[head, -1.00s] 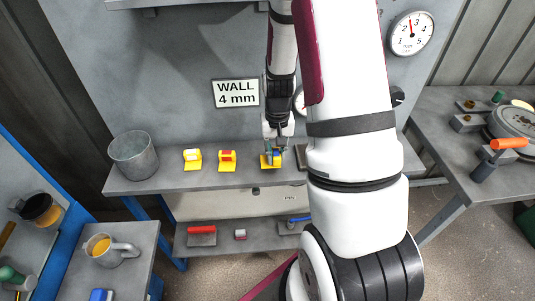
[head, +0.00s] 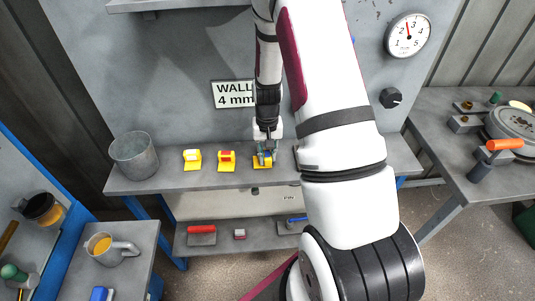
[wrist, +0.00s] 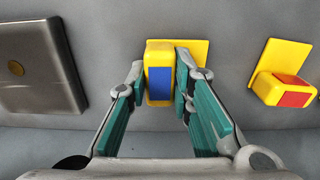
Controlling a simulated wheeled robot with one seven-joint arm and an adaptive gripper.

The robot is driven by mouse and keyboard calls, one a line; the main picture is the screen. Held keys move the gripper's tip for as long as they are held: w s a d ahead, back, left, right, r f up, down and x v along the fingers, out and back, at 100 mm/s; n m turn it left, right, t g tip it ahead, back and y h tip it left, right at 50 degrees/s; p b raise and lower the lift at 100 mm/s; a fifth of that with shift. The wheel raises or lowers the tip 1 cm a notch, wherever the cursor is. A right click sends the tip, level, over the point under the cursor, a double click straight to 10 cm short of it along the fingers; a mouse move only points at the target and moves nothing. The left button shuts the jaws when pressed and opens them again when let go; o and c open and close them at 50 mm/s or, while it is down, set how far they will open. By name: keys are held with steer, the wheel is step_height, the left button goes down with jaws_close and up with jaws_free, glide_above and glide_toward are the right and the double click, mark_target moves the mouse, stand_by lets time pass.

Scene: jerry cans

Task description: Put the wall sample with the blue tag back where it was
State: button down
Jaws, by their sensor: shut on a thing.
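The yellow wall sample with the blue tag (head: 262,165) is at the bench top, to the right of the other samples in the head view. In the wrist view the blue-tag sample (wrist: 158,78) is between the two teal finger pads, blue face towards the camera. My gripper (head: 266,153) comes down from above and is shut on it; it also shows in the wrist view (wrist: 160,100). The fingers partly hide the sample in the head view. I cannot tell whether its base touches the bench.
The red-tag sample (head: 227,160) and white-tag sample (head: 192,159) stand to the left on the bench (head: 165,184). A metal bucket (head: 133,155) is at the bench's left end. A dark metal box (wrist: 38,68) is beside the gripper. A "WALL 4 mm" sign (head: 232,94) hangs behind.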

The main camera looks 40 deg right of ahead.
mark_target(267, 154)
steer(key=shift+f, duration=0.2)
steer(key=c, duration=1.4)
jaws_free()
steer(key=shift+r, duration=0.15)
step_height(267, 154, up, 8)
steer(key=shift+f+b, duration=0.2)
steer(key=shift+b, duration=0.15)
steer(key=s+a+r+n+t, duration=0.1)
steer(key=s+a+r+n, duration=0.1)
steer(key=a+r, duration=0.5)
steer(key=s+a+r+n+t, duration=0.15)
steer(key=a+r, duration=0.25)
steer(key=r, duration=0.7)
steer(key=s+a+r+n+t, duration=0.1)
steer(key=s+a+r, duration=0.1)
steer(key=s, duration=0.3)
steer(key=s+a+r+n+t, duration=0.1)
steer(key=s+a+r, duration=0.2)
steer(key=s+r, duration=0.1)
steer(key=s+a+r+n+t, duration=0.1)
steer(key=s+a+r, duration=0.2)
steer(key=s+r, duration=0.1)
steer(key=shift+s+a, duration=0.25)
steer(key=shift+s, duration=0.55)
